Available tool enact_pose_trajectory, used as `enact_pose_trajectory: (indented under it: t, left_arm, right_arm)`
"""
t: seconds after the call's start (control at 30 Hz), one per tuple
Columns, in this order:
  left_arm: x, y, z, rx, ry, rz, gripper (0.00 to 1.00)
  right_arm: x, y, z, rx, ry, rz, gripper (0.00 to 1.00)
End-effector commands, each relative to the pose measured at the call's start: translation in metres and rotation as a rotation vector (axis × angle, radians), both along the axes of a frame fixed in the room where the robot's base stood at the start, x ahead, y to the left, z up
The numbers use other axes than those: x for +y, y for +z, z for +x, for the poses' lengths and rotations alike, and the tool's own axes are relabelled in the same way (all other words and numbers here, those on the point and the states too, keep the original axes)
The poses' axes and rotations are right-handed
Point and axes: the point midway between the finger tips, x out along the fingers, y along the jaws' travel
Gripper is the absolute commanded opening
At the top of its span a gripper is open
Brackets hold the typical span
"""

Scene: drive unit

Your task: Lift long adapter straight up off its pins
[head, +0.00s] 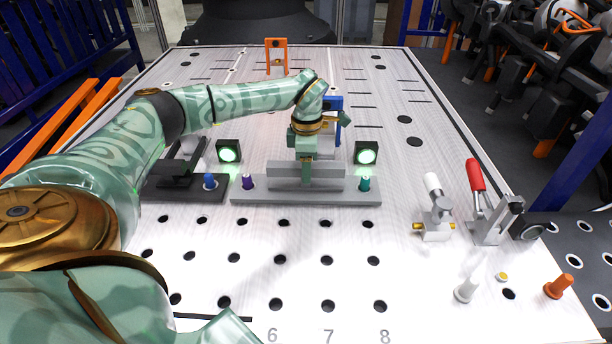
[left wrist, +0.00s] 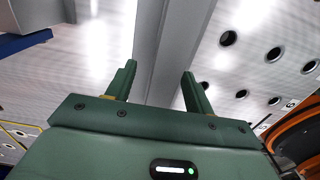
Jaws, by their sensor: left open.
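The long adapter (head: 270,193) is a long light-grey bar with a raised upright rib along its middle. It lies level across the white table, with a purple pin (head: 247,183) at its left end and a teal pin (head: 365,184) at its right end. My left gripper (head: 305,156) is directly over the middle of the rib, pointing down. In the left wrist view its two fingers (left wrist: 158,72) are apart, with the grey adapter (left wrist: 172,40) running between them. Whether a finger touches it I cannot tell. My right gripper is not in view.
Two green-lit lamps (head: 228,151) (head: 367,154) stand behind the adapter's ends. A dark adapter (head: 185,193) with a blue pin (head: 209,181) sits close on the left. A red-handled clamp (head: 476,176) stands at right.

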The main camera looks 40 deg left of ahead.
Motion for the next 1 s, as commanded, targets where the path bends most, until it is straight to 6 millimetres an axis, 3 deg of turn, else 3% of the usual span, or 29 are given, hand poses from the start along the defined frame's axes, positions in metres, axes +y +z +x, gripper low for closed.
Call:
enact_pose_trajectory:
  t: [0.2,0.47,0.5,0.7,1.0]
  left_arm:
    - [-0.001,-0.035,-0.005,0.003,0.0,0.0,0.53]
    - [-0.001,-0.039,-0.005,0.0,0.0,0.0,0.53]
    - [-0.001,-0.039,-0.005,0.0,0.0,0.0,0.5]
    - [-0.001,-0.039,-0.005,0.0,0.0,0.0,0.0]
    - [-0.001,-0.039,-0.005,0.001,0.0,0.001,0.0]
  right_arm:
    - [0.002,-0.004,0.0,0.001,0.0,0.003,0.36]
    - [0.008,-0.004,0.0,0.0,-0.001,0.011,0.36]
    - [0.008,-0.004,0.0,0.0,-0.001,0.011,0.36]
    - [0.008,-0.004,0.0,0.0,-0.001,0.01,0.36]
    - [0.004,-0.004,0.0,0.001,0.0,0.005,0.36]
